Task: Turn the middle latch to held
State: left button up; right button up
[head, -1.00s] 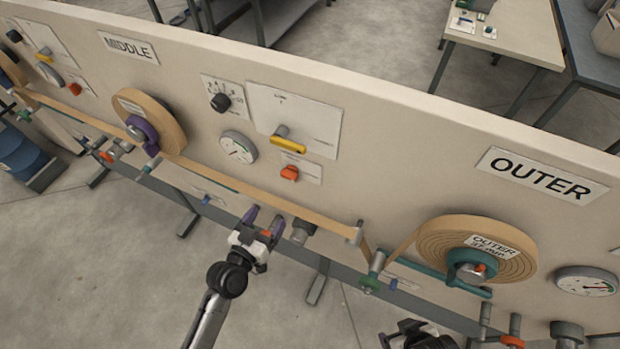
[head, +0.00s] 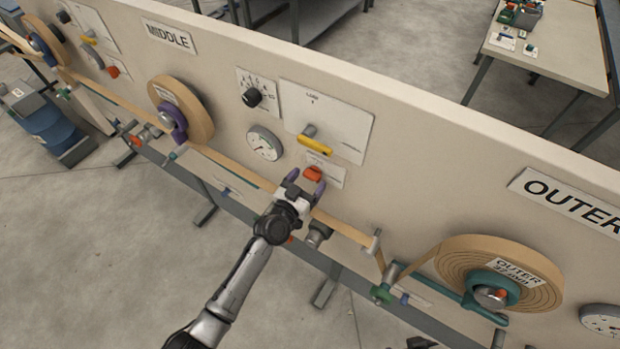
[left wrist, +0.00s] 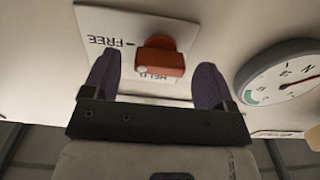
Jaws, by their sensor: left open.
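The middle latch (head: 312,173) is a small orange-red block on a white plate, on the panel below the yellow handle. In the left wrist view the latch (left wrist: 160,57) sits between my finger ends, with FREE upside down to its left and HELD partly covered at its lower edge. I cannot tell exactly which mark it points to. My left gripper (head: 306,182) is open, its purple-grey fingers on either side of the latch and close to the panel. I see no clear grip on it. Only a dark bit of my right gripper (head: 420,343) shows at the bottom edge.
Above the latch are a yellow handle (head: 315,147) and a black knob (head: 252,97). A round gauge (head: 264,143) is to the left. A tan strip (head: 345,229) runs below, between the middle roll (head: 190,105) and the outer roll (head: 470,260).

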pick_arm(q)
jog(key=shift+w+d, duration=0.35)
jog(key=shift+w, duration=0.25)
jog(key=shift+c, duration=0.4)
jog(key=c, duration=0.9)
jog(key=shift+o, duration=0.3)
